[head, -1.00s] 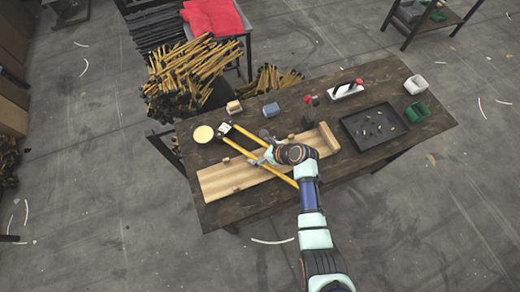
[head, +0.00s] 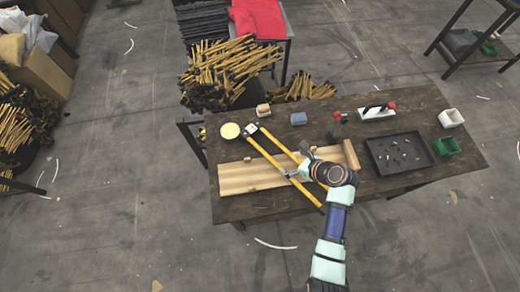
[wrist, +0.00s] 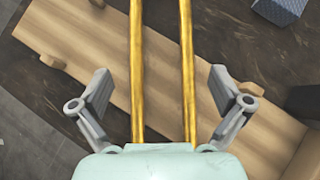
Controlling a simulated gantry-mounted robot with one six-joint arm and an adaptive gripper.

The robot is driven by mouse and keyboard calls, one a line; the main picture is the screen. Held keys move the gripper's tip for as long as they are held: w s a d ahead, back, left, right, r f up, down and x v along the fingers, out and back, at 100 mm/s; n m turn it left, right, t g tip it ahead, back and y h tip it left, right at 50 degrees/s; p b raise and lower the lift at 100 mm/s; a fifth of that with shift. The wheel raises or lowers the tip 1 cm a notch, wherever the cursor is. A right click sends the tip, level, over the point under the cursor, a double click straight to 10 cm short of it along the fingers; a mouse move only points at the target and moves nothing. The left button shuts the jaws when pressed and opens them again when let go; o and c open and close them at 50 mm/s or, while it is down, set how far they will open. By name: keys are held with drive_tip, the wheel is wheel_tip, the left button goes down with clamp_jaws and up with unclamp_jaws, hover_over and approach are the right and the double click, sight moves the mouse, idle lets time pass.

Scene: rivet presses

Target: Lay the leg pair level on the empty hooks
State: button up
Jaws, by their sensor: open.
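The leg pair (head: 266,147) is two yellow bars joined by a pale and dark fitting at the far end. It lies slantwise across a light wooden board (head: 240,178), its near ends past the board's front edge. In the wrist view the two bars (wrist: 188,60) run up the middle. My gripper (head: 299,170) is over the bars near the board's right half. In the wrist view its fingers (wrist: 157,92) are spread, one on each side of the pair, not touching it. Small wooden blocks (wrist: 247,90) stand at the board's edges. I cannot make out empty hooks.
A black tray (head: 400,152) of small parts, a white bin (head: 451,117) and a green bin (head: 446,146) are at the right. A red-handled tool (head: 338,116) stands behind the gripper.

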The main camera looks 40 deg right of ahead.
drive_tip(key=w+a+r+n+h, duration=0.1)
drive_tip(key=w+a+r+n, duration=0.2)
drive_tip(key=a+r+n, duration=0.5)
drive_tip(key=w+a+r+n, duration=0.45)
drive_tip(key=a+n, duration=0.25)
drive_tip(key=n, duration=0.2)
drive_tip(key=s+a+r+n+t, duration=0.2)
drive_tip(key=a+r+n, duration=0.5)
drive_tip(key=r+n, duration=0.1)
drive_tip(key=s+a+r+n+t, duration=0.1)
drive_tip(key=s+a+r+n, duration=0.2)
drive_tip(key=a+r+n, duration=0.4)
drive_tip(key=shift+s+a+r+n+t, duration=0.4)
drive_tip(key=shift+r+n, duration=0.25)
drive_tip(key=shift+n, duration=0.35)
drive_tip(key=shift+r, duration=0.15)
drive_tip(key=shift+c, duration=0.7)
drive_tip(key=c, duration=0.8)
drive_tip(key=shift+c, duration=0.2)
